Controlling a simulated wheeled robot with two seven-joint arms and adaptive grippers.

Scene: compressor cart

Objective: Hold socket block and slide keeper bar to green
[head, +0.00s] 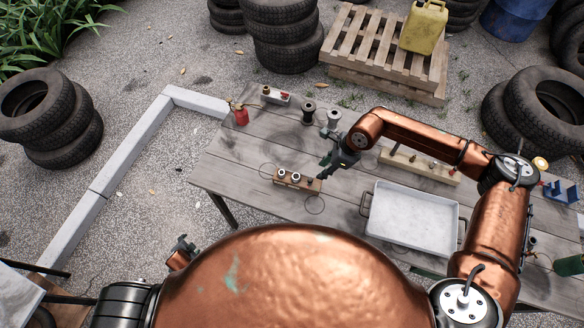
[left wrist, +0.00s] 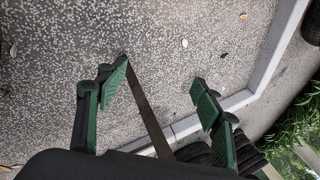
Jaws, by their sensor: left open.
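A small wooden block with dark, ringed sockets (head: 297,180) lies near the front edge of the grey plank table; I take it for the socket block. My right gripper (head: 325,171) is over the block's right end, fingers pointing down. Its finger gap is too small to read, and I cannot tell whether it touches the block. My left gripper (head: 184,244) is low at the left, off the table and far from the block. I cannot make out the keeper bar or a green mark.
A grey tray (head: 412,217) stands right of the block. A wooden rail (head: 420,166) lies behind the tray. A red can (head: 241,116), a pale block with a red part (head: 275,95) and metal spools (head: 320,115) stand along the back. Bare planks lie left of the block.

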